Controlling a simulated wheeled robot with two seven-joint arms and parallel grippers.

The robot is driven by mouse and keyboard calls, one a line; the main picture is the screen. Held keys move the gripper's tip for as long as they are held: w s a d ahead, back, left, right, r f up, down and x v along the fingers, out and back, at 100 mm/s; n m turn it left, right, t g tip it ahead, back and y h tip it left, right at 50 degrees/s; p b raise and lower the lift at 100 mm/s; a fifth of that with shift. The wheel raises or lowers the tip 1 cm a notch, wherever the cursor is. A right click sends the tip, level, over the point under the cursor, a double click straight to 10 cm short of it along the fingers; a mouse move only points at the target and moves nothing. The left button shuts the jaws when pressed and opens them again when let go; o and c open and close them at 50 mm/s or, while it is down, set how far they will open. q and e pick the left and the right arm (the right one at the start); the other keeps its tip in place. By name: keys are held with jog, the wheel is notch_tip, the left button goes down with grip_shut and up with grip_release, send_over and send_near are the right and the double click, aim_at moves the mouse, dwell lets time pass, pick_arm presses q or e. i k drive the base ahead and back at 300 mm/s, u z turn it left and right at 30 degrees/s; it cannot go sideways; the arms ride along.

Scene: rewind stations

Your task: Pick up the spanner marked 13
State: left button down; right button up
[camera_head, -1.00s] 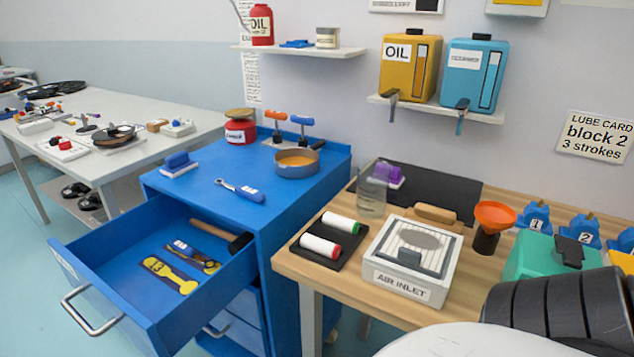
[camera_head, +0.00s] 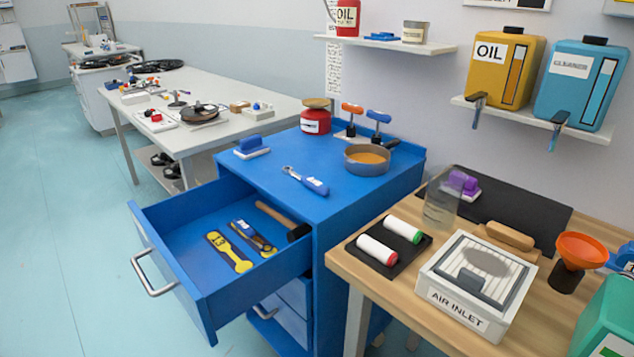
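A yellow spanner (camera_head: 229,252) with a dark label that appears to read 13 lies flat in the open blue drawer (camera_head: 172,222). Beside it to the right lies a second yellow and dark blue tool (camera_head: 252,237); its marking is too small to read. A blue-handled spanner (camera_head: 306,181) with a metal head lies on the blue cabinet top. Neither of my grippers is in view.
A hammer (camera_head: 281,218) lies at the drawer's right side. The cabinet top (camera_head: 246,184) also holds a brown pan (camera_head: 366,161) and a red tin (camera_head: 315,121). A wooden bench (camera_head: 410,310) with an air inlet box (camera_head: 475,284) stands at right. The floor left of the drawer is clear.

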aim_at(317, 186)
jog(key=k, duration=1)
jog(key=u, duration=1.4)
jog(key=i, duration=5.2)
jog(key=z, duration=3.75)
